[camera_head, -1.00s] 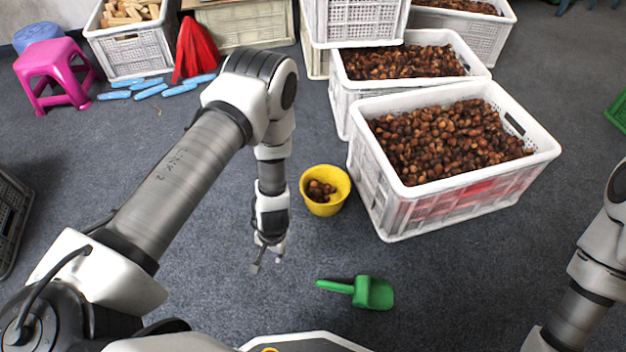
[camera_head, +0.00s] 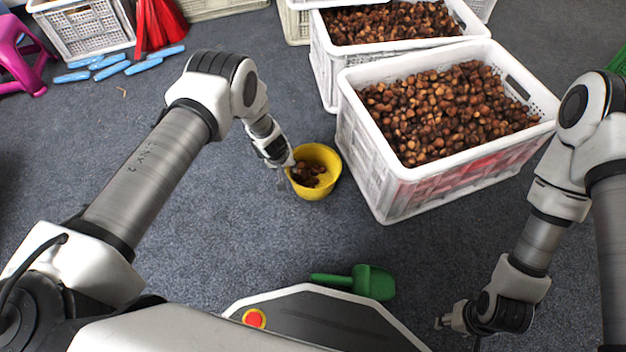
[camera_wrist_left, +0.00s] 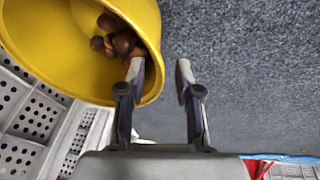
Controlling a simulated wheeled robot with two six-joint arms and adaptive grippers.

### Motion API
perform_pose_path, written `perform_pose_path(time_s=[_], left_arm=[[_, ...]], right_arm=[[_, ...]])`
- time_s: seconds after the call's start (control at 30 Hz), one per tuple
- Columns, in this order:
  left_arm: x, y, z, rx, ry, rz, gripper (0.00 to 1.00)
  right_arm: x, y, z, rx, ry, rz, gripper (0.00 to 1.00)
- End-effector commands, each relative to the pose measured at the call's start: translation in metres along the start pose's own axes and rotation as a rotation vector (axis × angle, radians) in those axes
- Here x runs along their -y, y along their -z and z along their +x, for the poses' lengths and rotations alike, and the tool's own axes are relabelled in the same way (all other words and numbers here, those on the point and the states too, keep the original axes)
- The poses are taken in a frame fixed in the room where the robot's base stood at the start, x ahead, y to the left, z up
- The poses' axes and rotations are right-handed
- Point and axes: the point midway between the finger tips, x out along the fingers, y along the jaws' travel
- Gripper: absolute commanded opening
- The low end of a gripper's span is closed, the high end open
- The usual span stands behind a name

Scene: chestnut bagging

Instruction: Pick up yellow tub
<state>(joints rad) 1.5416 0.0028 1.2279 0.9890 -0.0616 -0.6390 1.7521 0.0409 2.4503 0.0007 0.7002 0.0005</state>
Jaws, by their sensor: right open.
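The yellow tub (camera_head: 322,187) stands on the grey floor beside the nearest white crate, with several chestnuts (camera_head: 306,173) in it. My left gripper (camera_head: 286,182) is at the tub's left rim in the head view. In the left wrist view, the tub (camera_wrist_left: 45,45) fills the upper left and the left gripper (camera_wrist_left: 159,72) is open. One finger reaches over the tub's inside and the other is outside, with the rim between them and a gap left. My right gripper (camera_head: 443,322) is open and empty at the lower right, away from the tub.
The nearest white crate (camera_head: 395,199), full of chestnuts, stands close to the tub's right. A green scoop (camera_head: 371,282) lies on the floor in front of my base. More crates stand behind. The floor left of the tub is clear.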

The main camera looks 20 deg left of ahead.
Motion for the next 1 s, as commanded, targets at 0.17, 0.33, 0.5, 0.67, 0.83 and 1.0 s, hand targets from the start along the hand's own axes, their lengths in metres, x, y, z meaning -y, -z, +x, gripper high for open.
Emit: perform_pose_path(time_s=[0.17, 0.33, 0.5, 0.67, 0.83, 1.0], left_arm=[[-0.002, -0.002, 0.029, -0.001, -0.001, 0.004, 0.34], [-0.004, -0.001, 0.048, -0.001, 0.000, 0.003, 0.34], [-0.005, 0.001, 0.048, 0.000, 0.001, 0.001, 0.34], [-0.004, 0.001, 0.047, 0.000, 0.001, 0.001, 0.23], [-0.004, 0.001, 0.047, 0.000, 0.001, 0.000, 0.00], [-0.004, 0.002, 0.047, -0.001, 0.001, 0.000, 0.00]], right_arm=[[-0.001, 0.002, 0.047, -0.004, -0.001, 0.008, 0.47], [-0.002, 0.005, 0.070, -0.015, -0.002, 0.008, 0.47], [-0.002, 0.007, 0.070, -0.020, -0.003, 0.006, 0.47], [-0.002, 0.007, 0.069, -0.020, -0.003, 0.006, 0.47], [-0.002, 0.007, 0.069, -0.019, -0.003, 0.006, 0.47], [-0.002, 0.007, 0.069, -0.019, -0.003, 0.006, 0.47]])
